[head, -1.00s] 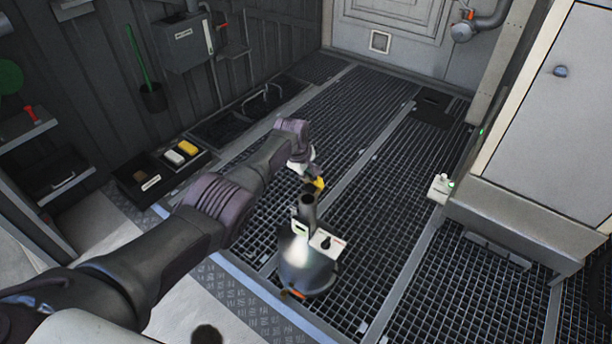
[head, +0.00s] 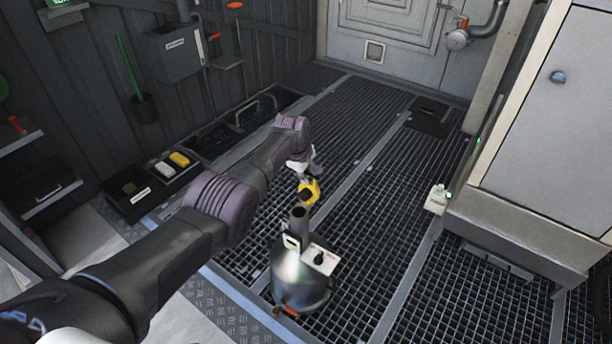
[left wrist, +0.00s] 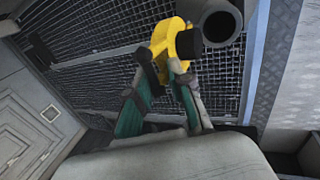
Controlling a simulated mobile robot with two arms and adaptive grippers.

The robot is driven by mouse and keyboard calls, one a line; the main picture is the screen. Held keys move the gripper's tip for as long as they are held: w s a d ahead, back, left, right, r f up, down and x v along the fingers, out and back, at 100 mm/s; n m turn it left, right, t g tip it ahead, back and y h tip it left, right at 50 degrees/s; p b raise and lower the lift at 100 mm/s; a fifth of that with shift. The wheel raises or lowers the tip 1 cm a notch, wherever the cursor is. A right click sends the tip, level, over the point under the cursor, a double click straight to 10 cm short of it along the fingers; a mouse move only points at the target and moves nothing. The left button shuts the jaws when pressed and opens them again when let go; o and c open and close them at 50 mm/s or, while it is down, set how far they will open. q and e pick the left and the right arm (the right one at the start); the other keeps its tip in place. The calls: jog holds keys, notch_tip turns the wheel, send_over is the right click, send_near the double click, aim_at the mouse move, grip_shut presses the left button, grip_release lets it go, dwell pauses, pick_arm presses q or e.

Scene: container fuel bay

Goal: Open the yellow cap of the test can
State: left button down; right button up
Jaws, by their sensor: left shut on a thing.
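The test can (head: 301,275) is a silver metal can with a grey neck (head: 298,219), standing on the floor grating. The neck's round mouth is uncovered and dark inside; it also shows in the left wrist view (left wrist: 220,24). The yellow cap (head: 313,188) is beside and above the mouth, tilted, with a dark round part facing the neck. I cannot tell if it is still joined to the neck. My left gripper (head: 305,176) is shut on the cap; its green-padded fingers (left wrist: 163,80) hold the cap's yellow part (left wrist: 160,38) in the left wrist view. My right gripper is not in view.
A small white box (head: 437,199) stands by the grey cabinet (head: 545,130) on the right. A black tray (head: 137,190) with a yellow and a white block lies at the left. The grating (head: 370,150) behind the can is largely clear.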

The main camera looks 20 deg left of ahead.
pick_arm(q)
jog(key=shift+w+d, duration=0.1)
jog(key=shift+w, duration=0.05)
dwell(0.3)
jog(key=c, duration=1.3)
grip_release()
jog(key=shift+o, duration=0.2)
jog(key=shift+w+f, duration=0.1)
jog(key=v, duration=1.2)
jog(key=shift+o, duration=0.2)
